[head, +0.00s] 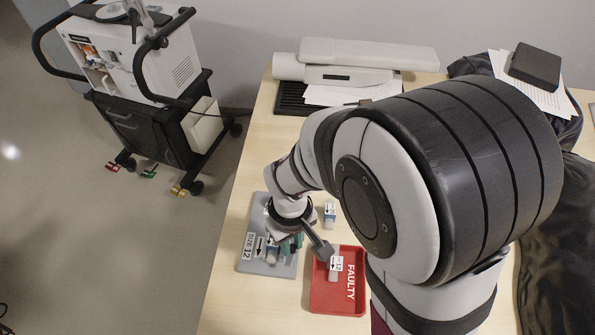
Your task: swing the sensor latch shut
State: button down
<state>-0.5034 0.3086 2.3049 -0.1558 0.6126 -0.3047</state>
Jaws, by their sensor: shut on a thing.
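My gripper (285,246) is low over the grey tray (248,262) on the table, mostly hidden by my own wrist. It is shut on a small blue-grey part with a white arrow label (271,253), as far as the view shows. I cannot tell whether this part touches the tray. The white ventilator (150,60) stands on its cart at the upper left. Its side has an open recess (94,66) with orange and pale parts inside. The sensor latch cannot be made out at this size.
A red tray marked FAULTY (350,304) holds a small labelled part (335,268). Another labelled part (330,211) stands on the table behind it. A white device (350,62) and papers are at the back. Floor separates the table from the black cart (145,132).

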jog(key=m, duration=0.4)
jog(key=shift+w+a, duration=0.15)
jog(key=shift+a, duration=0.2)
jog(key=m, duration=0.4)
jog(key=shift+w+a+m, duration=0.25)
jog(key=shift+a+m, duration=0.05)
jog(key=shift+m, duration=0.1)
jog(key=m, duration=0.4)
jog(key=shift+w+a, duration=0.2)
jog(key=shift+w, duration=0.15)
jog(key=shift+w+m, duration=0.15)
jog(key=shift+m, duration=0.8)
jog(key=shift+w+m, duration=0.15)
jog(key=shift+m, duration=0.8)
jog(key=c, duration=0.8)
grip_release()
jog(key=shift+o, duration=0.2)
